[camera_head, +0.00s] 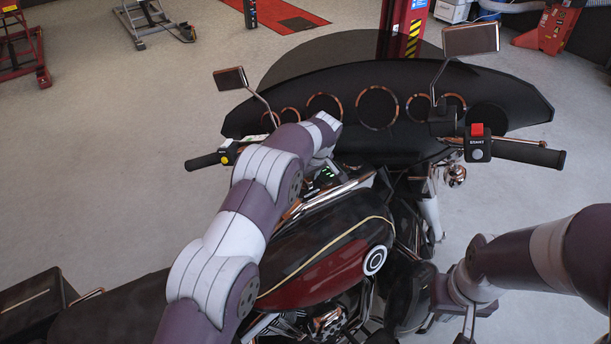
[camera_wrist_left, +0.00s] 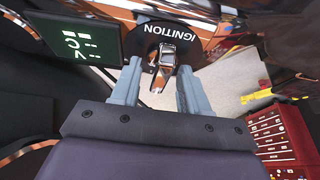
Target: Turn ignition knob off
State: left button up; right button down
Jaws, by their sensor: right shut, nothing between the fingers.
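The ignition knob (camera_wrist_left: 166,60) is a small metallic lever on a black round plate (camera_wrist_left: 183,30) labelled IGNITION in the left wrist view. My left gripper (camera_wrist_left: 159,72) is open, its two grey fingers on either side of the knob with a visible gap between them. In the head view my left arm (camera_head: 265,170) reaches over the motorcycle's tank and hides the knob and fingers. My right gripper (camera_head: 442,291) is low beside the motorcycle's right side, away from the ignition; its fingers are hard to make out against the dark parts.
A small display (camera_wrist_left: 80,48) with green characters sits beside the ignition plate. The dark fairing (camera_head: 350,85) rises ahead. The red and black tank (camera_head: 325,262) lies below my left arm.

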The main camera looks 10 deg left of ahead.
pick_arm(q)
jog(key=p+v, duration=0.7)
jog(key=v, duration=0.5)
jog(key=shift+r, duration=0.35)
jog(key=shift+d, duration=0.1)
